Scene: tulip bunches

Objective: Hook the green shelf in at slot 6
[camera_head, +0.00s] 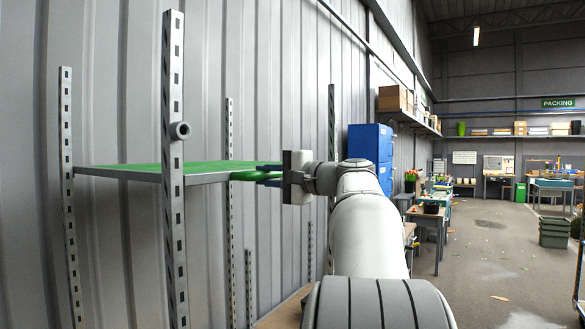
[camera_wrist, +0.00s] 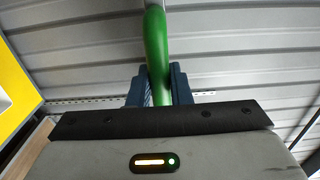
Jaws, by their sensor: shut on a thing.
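The green shelf (camera_head: 200,167) is level between slotted metal uprights at the left in the head view, with a grey front edge. My gripper (camera_head: 268,175) is at its right end, shut on the shelf's green handle. In the wrist view the green handle (camera_wrist: 156,50) runs up from between the blue fingers (camera_wrist: 157,88). The slot numbers cannot be read, and I cannot tell whether the shelf's hooks sit in any slot.
A left upright (camera_head: 68,190) and a back upright (camera_head: 229,170) stand near the shelf, close to the corrugated wall. Blue cabinets (camera_head: 370,143) stand beyond my arm. Workbenches and stacked green crates (camera_head: 553,232) are farther right, with open floor between.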

